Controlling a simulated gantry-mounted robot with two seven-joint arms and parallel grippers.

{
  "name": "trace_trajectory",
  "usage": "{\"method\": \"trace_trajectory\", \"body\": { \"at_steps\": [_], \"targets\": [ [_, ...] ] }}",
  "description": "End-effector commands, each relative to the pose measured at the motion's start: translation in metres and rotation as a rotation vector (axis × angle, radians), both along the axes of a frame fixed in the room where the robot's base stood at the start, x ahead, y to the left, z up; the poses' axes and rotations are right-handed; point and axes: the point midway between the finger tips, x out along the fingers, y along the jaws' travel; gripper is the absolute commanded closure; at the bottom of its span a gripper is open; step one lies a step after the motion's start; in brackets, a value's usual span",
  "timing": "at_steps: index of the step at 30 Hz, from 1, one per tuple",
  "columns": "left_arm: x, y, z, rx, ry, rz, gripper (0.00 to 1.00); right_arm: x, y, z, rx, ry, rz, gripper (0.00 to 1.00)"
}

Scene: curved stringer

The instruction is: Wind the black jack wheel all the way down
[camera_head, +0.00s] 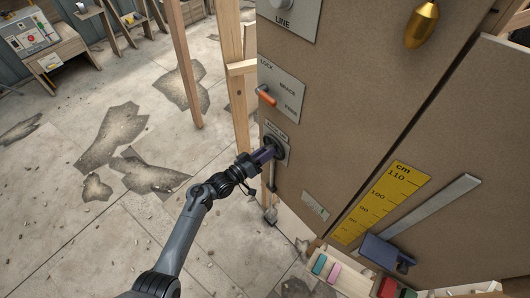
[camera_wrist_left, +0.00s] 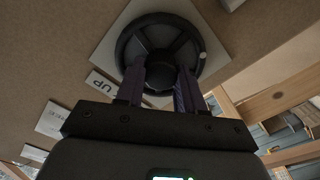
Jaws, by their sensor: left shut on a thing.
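The black jack wheel (camera_head: 273,147) is mounted on a pale plate on the side of the tan panel. It fills the top middle of the left wrist view (camera_wrist_left: 160,48), with spokes, a dark hub and a small light dot on the right of its rim. My left gripper (camera_head: 266,153) comes in from the left and is at the wheel. In the left wrist view its purple fingers (camera_wrist_left: 160,85) are shut on the lower part of the wheel and hide some of it. A label ending in "UP" sits beside the wheel. My right gripper is not in view.
An orange lever (camera_head: 266,95) on a LOCK, BRACE, FREE plate is above the wheel. A brass plumb bob (camera_head: 421,25) hangs at upper right. A yellow cm scale (camera_head: 382,200) and a blue-headed square (camera_head: 388,252) are right. A wooden tray (camera_head: 345,277) with coloured blocks is below. Wooden posts stand behind.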

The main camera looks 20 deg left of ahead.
Motion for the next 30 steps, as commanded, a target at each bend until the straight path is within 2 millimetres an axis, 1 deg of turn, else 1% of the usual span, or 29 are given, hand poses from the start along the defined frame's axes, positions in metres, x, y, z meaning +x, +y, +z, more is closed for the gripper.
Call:
{"method": "trace_trajectory", "body": {
  "at_steps": [2, 3, 7, 16, 20, 23, 30],
  "targets": [
    [0.0, 0.0, 0.0, -0.002, 0.001, 0.001, 0.93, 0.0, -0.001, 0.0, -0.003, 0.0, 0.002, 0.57],
    [0.0, 0.0, 0.0, -0.002, 0.001, 0.001, 0.56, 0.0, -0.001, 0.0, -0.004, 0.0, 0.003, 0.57],
    [0.0, 0.0, 0.0, -0.001, 0.001, 0.001, 0.37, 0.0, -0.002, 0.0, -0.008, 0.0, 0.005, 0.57],
    [-0.001, 0.001, 0.0, 0.0, 0.001, 0.001, 0.37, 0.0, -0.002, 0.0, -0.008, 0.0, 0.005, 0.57],
    [-0.007, 0.004, 0.0, 0.001, 0.0, 0.001, 0.37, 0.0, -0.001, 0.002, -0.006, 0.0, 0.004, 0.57],
    [-0.018, 0.01, 0.001, 0.001, 0.002, 0.001, 0.37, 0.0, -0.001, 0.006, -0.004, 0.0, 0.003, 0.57],
    [-0.055, 0.029, 0.001, 0.002, 0.002, 0.001, 0.37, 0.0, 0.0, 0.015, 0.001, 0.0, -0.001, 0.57]
  ]
}}
